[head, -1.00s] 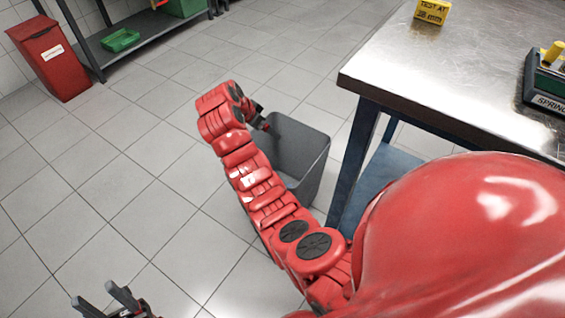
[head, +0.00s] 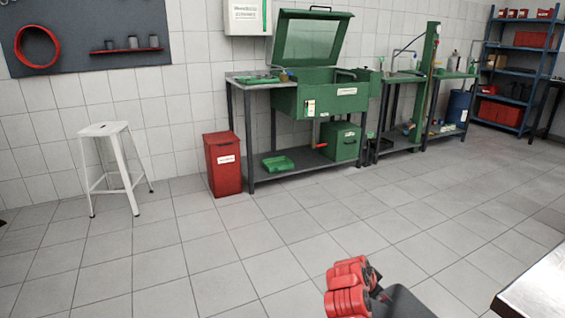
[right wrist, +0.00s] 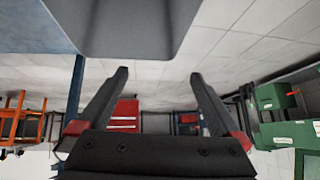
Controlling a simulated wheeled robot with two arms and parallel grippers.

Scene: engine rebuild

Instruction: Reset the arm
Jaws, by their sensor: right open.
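My right arm (head: 348,288), red and segmented, shows at the bottom of the head view. My left gripper is not in view.
A metal table corner (head: 540,290) is at the lower right. A red bin (head: 222,164), a green parts washer (head: 325,98) and a white stool (head: 118,165) stand along the back wall. The tiled floor between is clear.

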